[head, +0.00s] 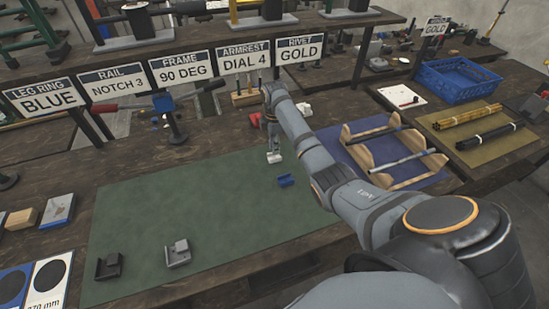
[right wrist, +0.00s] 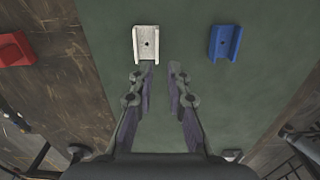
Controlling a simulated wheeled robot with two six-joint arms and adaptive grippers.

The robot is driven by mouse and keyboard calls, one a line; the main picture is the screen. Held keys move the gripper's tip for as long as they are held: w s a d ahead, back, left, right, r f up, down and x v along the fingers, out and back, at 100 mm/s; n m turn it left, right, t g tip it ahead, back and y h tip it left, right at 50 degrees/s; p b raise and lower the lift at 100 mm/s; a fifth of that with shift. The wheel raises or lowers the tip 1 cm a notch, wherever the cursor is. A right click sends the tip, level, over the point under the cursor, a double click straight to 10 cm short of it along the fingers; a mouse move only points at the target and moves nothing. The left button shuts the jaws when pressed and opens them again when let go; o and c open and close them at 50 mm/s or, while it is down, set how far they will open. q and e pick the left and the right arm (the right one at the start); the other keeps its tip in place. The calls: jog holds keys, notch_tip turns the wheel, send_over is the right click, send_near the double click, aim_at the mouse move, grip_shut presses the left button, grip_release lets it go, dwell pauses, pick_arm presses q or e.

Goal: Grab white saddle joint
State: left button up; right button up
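The white saddle joint (right wrist: 146,42) lies on the green mat (right wrist: 190,15) in the right wrist view, a channel-shaped piece with a dark hole. It also shows in the head view (head: 274,157), small and partly covered by my gripper. My right gripper (right wrist: 160,70) is open, and nothing shows between its fingers. Its fingertips are just below the white joint in the wrist picture, with the left fingertip close to its lower edge. I cannot tell whether they touch. My left gripper is not in view.
A blue saddle joint (right wrist: 226,43) lies right of the white one. A red piece (right wrist: 14,48) lies on the wood to the left. Grey (head: 178,253) and black (head: 108,266) joints lie at the mat's front left. A wooden frame rack (head: 390,155) stands to the right.

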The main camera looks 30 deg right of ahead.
aim_at(276, 158)
jog(key=shift+w+f, duration=0.15)
jog(key=shift+f, duration=0.4)
jog(key=f, duration=0.5)
jog(key=shift+d+p, duration=0.4)
grip_shut()
